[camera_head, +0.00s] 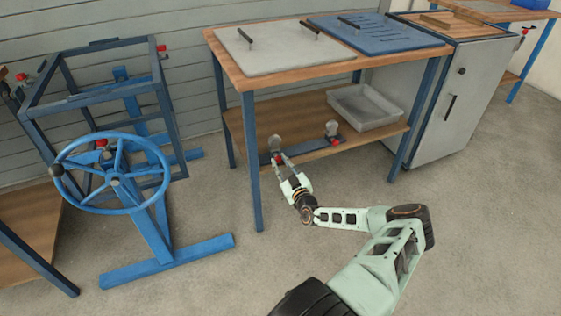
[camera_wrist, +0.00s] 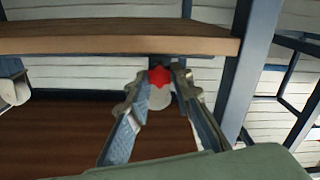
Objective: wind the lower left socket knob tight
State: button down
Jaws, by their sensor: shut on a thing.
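A red star-shaped knob (camera_wrist: 160,76) sits between my two finger tips in the wrist view, with a pale round part just below it. My gripper (camera_wrist: 158,92) is shut on this knob, one finger on each side. In the head view my gripper (camera_head: 279,161) reaches to the left socket (camera_head: 275,142) at the front of the lower shelf; the fingers partly hide its red knob. The right socket (camera_head: 332,127) has its own red knob (camera_head: 334,141) and stands free of my gripper. How tight the held knob is cannot be seen.
Both sockets are on a dark bar along the lower shelf (camera_head: 258,118). A grey tray (camera_head: 366,108) lies at its right. A blue table leg (camera_head: 252,165) stands just left of my gripper. A blue handwheel (camera_head: 64,182) on a stand is farther left. The floor in front is clear.

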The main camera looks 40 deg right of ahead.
jog(key=shift+n+p, duration=0.95)
jog(key=shift+n, duration=1.15)
jog(key=c, duration=1.7)
grip_release()
jog(key=shift+f, duration=0.1)
